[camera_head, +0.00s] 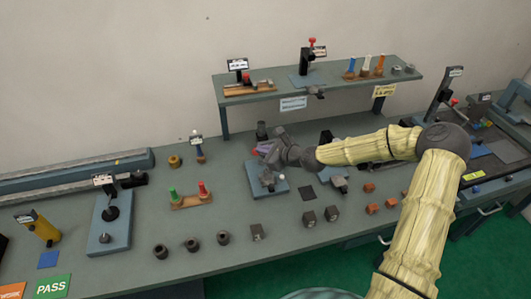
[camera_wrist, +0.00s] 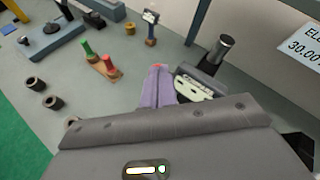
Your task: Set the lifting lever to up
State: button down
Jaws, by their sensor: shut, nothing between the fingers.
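My gripper (camera_head: 263,149) is above the blue base plate (camera_head: 283,189) of a grey fixture near the bench middle. Its purple fingers (camera_wrist: 157,88) are together and hold nothing, with a small red spot at their tip in the wrist view. A dark block with a white label (camera_wrist: 194,88) shows just right of the fingers; I cannot tell whether they touch it. A dark upright cylinder (camera_wrist: 220,48) stands behind that block, and it also shows in the head view (camera_head: 262,130). I cannot tell which part is the lifting lever; my gripper hides much of the fixture.
A raised shelf (camera_head: 330,87) stands behind my gripper. A wooden block with green and red pegs (camera_head: 190,201) is to the left, with several dark rings (camera_head: 192,244) in front. Another blue plate with a dark post (camera_head: 110,213) is farther left. Orange cubes (camera_head: 372,208) lie right.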

jog(key=s+d+r+b, duration=0.2)
jog(key=s+d, duration=0.5)
jog(key=d, duration=0.4)
jog(key=shift+s+r+b, duration=0.25)
jog(key=shift+s+b, duration=0.1)
jog(key=shift+b, duration=0.55)
jog(key=s+a+f+n+g+h, duration=0.1)
jog(key=s+f+n+g+h, duration=0.45)
jog(key=s+f+n, duration=0.4)
jog(key=s+d+r+n+h+b, duration=0.1)
jog(key=s+d+r+n+h, duration=0.1)
jog(key=s+d+r+n, duration=0.2)
jog(key=s+d+r+n+h+b, duration=0.1)
jog(key=s+d+r+n+h, duration=0.1)
jog(key=s+r+n, duration=0.3)
jog(key=s+d+n, duration=0.1)
jog(key=s+n, duration=0.1)
jog(key=n, duration=0.1)
jog(key=shift+s+d+n, duration=0.35)
jog(key=shift+s+d, duration=0.05)
